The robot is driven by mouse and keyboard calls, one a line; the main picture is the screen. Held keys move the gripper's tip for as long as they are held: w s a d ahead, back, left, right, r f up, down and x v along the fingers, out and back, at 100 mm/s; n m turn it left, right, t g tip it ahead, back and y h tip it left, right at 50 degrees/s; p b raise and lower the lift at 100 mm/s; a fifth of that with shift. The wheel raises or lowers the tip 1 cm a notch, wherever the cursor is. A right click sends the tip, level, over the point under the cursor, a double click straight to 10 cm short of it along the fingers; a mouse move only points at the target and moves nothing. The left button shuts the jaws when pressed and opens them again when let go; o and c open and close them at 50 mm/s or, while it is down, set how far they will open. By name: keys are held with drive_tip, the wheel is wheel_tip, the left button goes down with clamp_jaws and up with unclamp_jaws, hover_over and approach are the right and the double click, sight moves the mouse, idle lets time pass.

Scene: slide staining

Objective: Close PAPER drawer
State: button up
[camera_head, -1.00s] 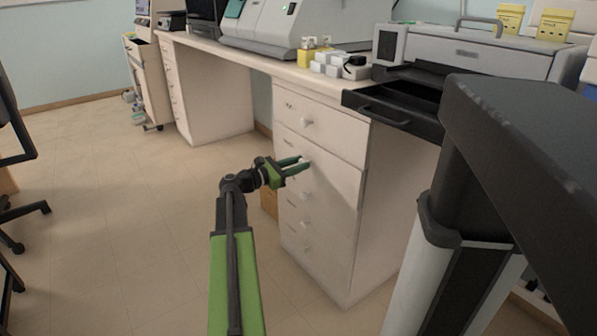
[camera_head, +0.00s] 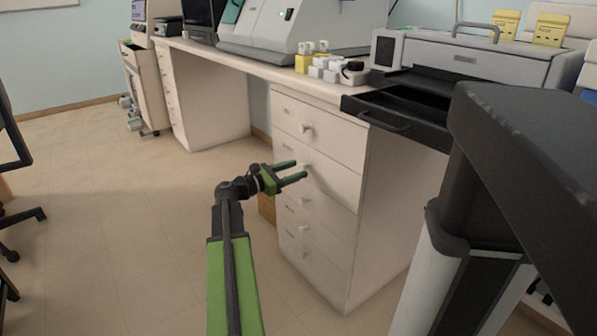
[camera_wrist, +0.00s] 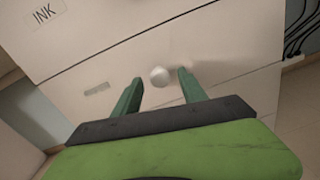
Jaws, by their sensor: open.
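A white drawer cabinet (camera_head: 388,190) stands under the bench. My gripper (camera_head: 300,170) is open in front of its second drawer from the top (camera_head: 335,184). In the wrist view, a round white knob (camera_wrist: 159,76) lies between my two green fingers (camera_wrist: 158,92), with a gap on each side. That drawer's label (camera_wrist: 97,88) is too blurred to read. The drawer above (camera_wrist: 170,22) is labelled INK. A thin dark seam parts the two drawers; I cannot tell whether the second is fully flush. No PAPER label is readable.
A black tray (camera_head: 400,120) juts from the printer (camera_head: 470,62) above, right of the cabinet. A dark slab on a post (camera_head: 525,170) fills the right side. Open floor (camera_head: 120,220) lies to the left. Small boxes (camera_head: 325,68) stand on the bench.

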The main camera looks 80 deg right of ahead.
drive_tip(key=v, duration=1.5)
drive_tip(key=shift+w, duration=0.15)
